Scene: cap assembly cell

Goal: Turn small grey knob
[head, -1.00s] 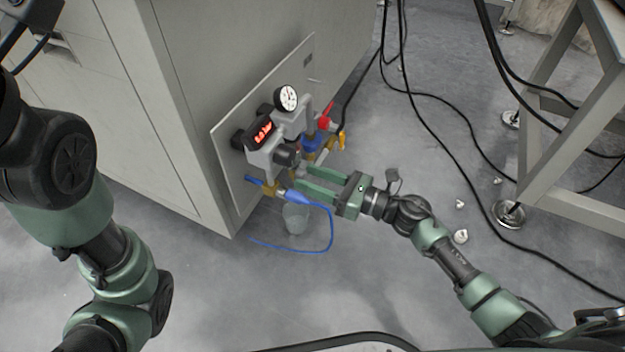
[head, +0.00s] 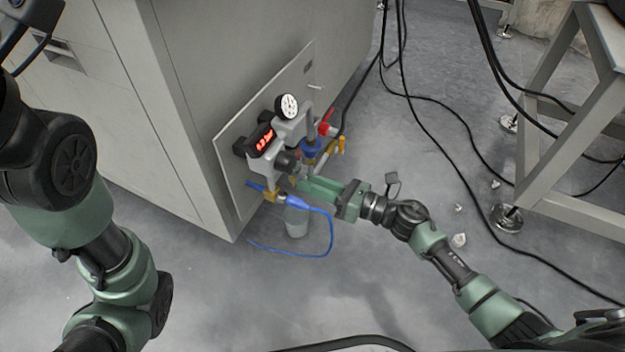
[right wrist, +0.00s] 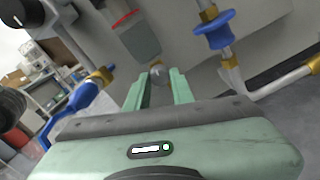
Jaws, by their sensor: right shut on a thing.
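The small grey knob (right wrist: 158,74) is under a clear bowl with a red line (right wrist: 138,38) in the right wrist view. My right gripper (right wrist: 158,80) is shut on this knob, with one green finger on either side of it. In the head view my right gripper (head: 296,183) reaches in from the right, its tips at the lower part of the valve assembly (head: 268,160). The knob is hidden there behind the fingers. My left arm is at the left edge of the head view, and its gripper is out of the picture.
The assembly sits on a panel (head: 232,150) on a grey cabinet, with a round gauge (head: 287,106) and a red-lit display (head: 263,140). Blue and yellow valve parts (right wrist: 213,36) flank the gripper. A blue hose (head: 331,235) and a clear cup (head: 297,220) are below.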

